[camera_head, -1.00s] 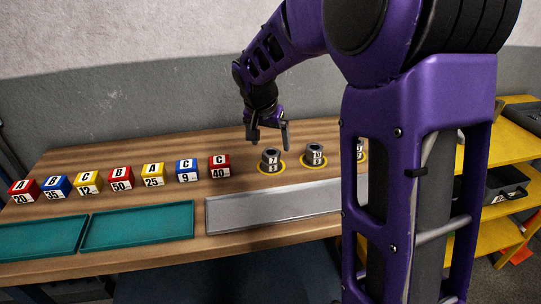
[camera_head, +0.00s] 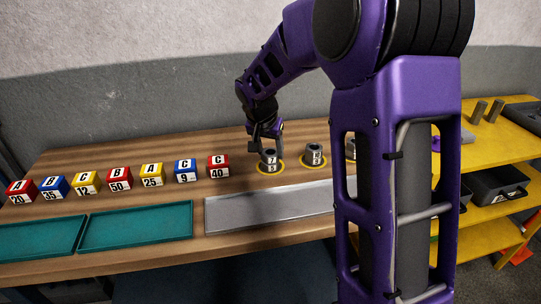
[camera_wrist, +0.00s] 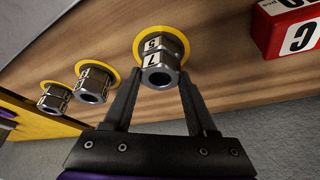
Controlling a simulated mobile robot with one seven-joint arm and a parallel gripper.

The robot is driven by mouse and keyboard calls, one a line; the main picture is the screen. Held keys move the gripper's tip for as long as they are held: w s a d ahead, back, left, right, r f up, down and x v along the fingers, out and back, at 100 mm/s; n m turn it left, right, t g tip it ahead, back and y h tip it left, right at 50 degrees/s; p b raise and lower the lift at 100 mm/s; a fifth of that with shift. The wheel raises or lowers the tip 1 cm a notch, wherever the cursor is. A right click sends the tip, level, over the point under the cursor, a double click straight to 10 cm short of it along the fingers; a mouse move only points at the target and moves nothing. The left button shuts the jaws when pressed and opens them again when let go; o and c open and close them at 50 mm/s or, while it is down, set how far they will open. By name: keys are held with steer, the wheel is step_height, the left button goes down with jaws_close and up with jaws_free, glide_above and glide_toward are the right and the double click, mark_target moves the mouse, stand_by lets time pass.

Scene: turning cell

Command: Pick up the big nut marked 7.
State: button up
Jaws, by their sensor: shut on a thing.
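The big nut marked 7 (camera_head: 270,155) is a grey metal hex nut on top of a second nut marked 5 (camera_head: 270,168), inside a yellow ring on the wooden bench. It also shows in the wrist view (camera_wrist: 159,72), its 7 label facing the camera. My gripper (camera_head: 266,146) is down at the stack from above. In the wrist view my gripper (camera_wrist: 158,84) has one finger on each side of the nut marked 7, shut on it. The nut still sits on the lower one, with no clear gap visible.
Another nut stack (camera_head: 315,154) stands close to the right, with a third partly hidden behind my arm. A red block (camera_head: 218,166) ends a row of lettered blocks to the left. A grey metal tray (camera_head: 270,207) and teal trays (camera_head: 137,228) lie in front.

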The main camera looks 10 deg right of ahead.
jaws_close()
steer(key=shift+r, duration=0.1)
